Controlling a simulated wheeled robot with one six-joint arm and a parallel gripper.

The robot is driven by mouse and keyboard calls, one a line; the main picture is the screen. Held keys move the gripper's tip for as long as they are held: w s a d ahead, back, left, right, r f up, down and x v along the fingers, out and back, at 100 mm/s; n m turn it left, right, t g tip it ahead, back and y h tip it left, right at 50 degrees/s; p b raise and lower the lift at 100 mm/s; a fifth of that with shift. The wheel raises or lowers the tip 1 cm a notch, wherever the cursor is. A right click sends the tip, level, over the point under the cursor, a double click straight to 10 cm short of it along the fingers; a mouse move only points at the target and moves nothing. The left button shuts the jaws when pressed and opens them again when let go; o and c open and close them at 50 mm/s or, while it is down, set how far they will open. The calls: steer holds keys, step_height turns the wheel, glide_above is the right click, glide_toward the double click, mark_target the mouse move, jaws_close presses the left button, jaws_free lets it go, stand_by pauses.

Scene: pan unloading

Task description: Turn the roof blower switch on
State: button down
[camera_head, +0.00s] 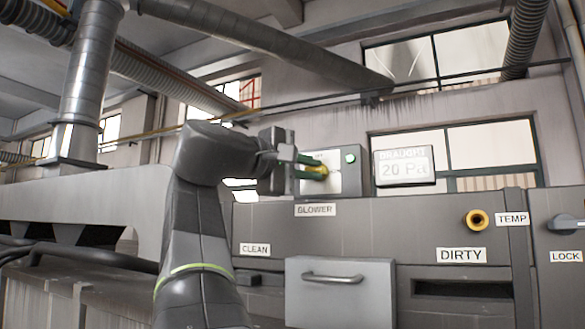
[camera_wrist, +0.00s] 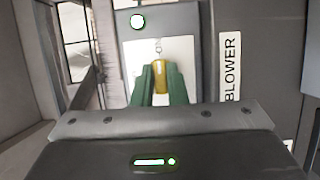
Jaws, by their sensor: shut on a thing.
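The blower switch is a yellow lever (camera_wrist: 160,77) on a grey box (camera_head: 346,179) with a pale front plate, above the BLOWER label (camera_head: 315,210). In the wrist view the BLOWER label (camera_wrist: 231,68) stands sideways at the right of the plate. My gripper (camera_head: 322,171) reaches the box from the left, its green fingers closed around the yellow lever. In the wrist view both fingers of my gripper (camera_wrist: 161,84) press the lever from either side. A round lamp (camera_head: 350,158) on the box glows green; the wrist view also shows this lamp (camera_wrist: 137,21), bright with a green rim.
A display (camera_head: 404,166) reading DRAUGHT 20 Pa stands right of the box.

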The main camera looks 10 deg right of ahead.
steer(key=c, duration=1.4)
jaws_free()
steer(key=shift+c, duration=0.2)
steer(key=b+v, duration=0.2)
steer(key=v, duration=1.1)
steer(key=shift+s+a, duration=0.2)
steer(key=shift+a, duration=0.15)
steer(key=shift+p+x, duration=0.95)
steer(key=shift+x, duration=5.9)
steer(key=shift+a, duration=0.1)
